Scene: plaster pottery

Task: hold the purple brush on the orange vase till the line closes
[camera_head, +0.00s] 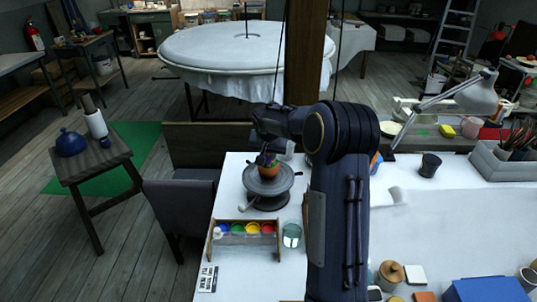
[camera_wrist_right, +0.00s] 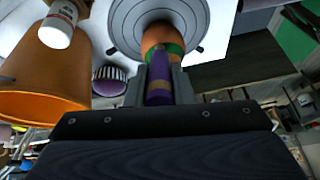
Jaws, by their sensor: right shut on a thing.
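The orange vase (camera_head: 268,170) stands on a grey turntable (camera_head: 254,187) on the white table. In the right wrist view the vase (camera_wrist_right: 157,35) carries a green band (camera_wrist_right: 174,49) that shows on part of its side; the far side is hidden. My right gripper (camera_head: 265,157) is beside the vase. In the wrist view it is shut on the purple brush (camera_wrist_right: 158,88), whose tip end points at the vase near the band. The brush and vase overlap there, and I cannot tell whether they touch. My left gripper is not in view.
A wooden rack of paint pots (camera_head: 246,229) and a glass (camera_head: 291,235) stand in front of the turntable (camera_wrist_right: 125,18). A dark cup (camera_head: 430,165) and a lamp (camera_head: 478,97) are to the right. A stool with a blue pot (camera_head: 71,144) stands left.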

